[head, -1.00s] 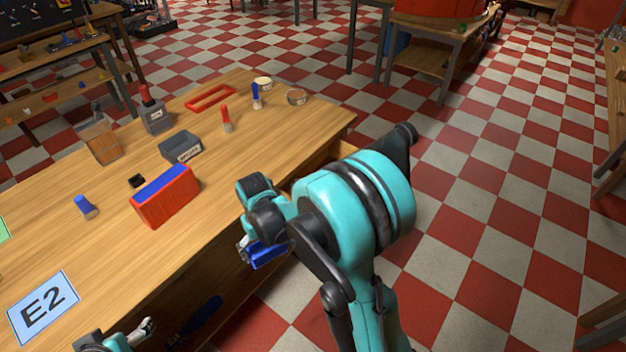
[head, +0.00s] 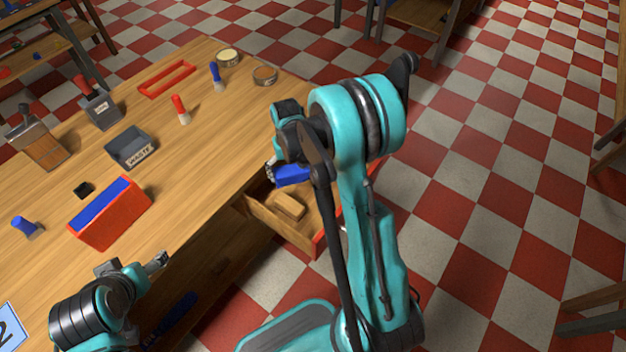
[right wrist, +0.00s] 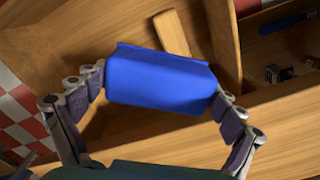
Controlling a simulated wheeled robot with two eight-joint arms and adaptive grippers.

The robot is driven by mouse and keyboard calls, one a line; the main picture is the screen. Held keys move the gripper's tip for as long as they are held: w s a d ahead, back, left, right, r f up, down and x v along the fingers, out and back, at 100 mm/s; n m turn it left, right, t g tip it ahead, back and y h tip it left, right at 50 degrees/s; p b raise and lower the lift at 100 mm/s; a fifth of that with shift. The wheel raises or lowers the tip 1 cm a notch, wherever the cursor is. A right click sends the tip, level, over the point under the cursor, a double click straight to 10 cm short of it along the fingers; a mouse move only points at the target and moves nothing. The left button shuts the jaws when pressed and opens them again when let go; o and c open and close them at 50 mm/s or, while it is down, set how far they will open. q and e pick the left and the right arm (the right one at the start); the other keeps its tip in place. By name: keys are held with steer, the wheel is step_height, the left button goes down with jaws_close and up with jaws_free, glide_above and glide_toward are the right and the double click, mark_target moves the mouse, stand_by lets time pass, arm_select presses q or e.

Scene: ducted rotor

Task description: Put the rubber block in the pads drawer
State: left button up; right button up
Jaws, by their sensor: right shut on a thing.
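The blue rubber block (head: 292,176) is held in my right gripper (head: 280,170), in front of the bench. In the right wrist view the block (right wrist: 160,82) sits between both fingers, which press on its two ends. An open wooden drawer (head: 272,220) with a red edge sticks out from the bench, and the block is over it. A tan wooden piece (head: 289,206) lies in the drawer and also shows in the right wrist view (right wrist: 171,34). No drawer label is readable. My left gripper (head: 160,261) is empty near the bench's front edge; its opening is unclear.
Another compartment with small parts (right wrist: 285,72) shows in the right wrist view.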

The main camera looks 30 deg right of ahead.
steer(key=d, duration=0.1)
steer(key=w+d+f, duration=0.1)
steer(key=d, duration=0.1)
steer(key=shift+w+f+m, duration=0.15)
steer(key=shift+w+m, duration=0.05)
steer(key=shift+m, duration=0.2)
steer(key=w+d+f+m+b, duration=0.1)
steer(key=d+f+b, duration=0.15)
steer(key=f, duration=0.25)
steer(key=b, duration=0.2)
glide_above(307, 191)
step_height(307, 191, down, 7)
steer(key=shift+r, duration=0.1)
steer(key=shift+f+b, duration=0.7)
steer(key=shift+f, duration=1.25)
steer(key=shift+r, duration=0.1)
steer(key=o, duration=0.8)
steer(key=shift+c, duration=0.2)
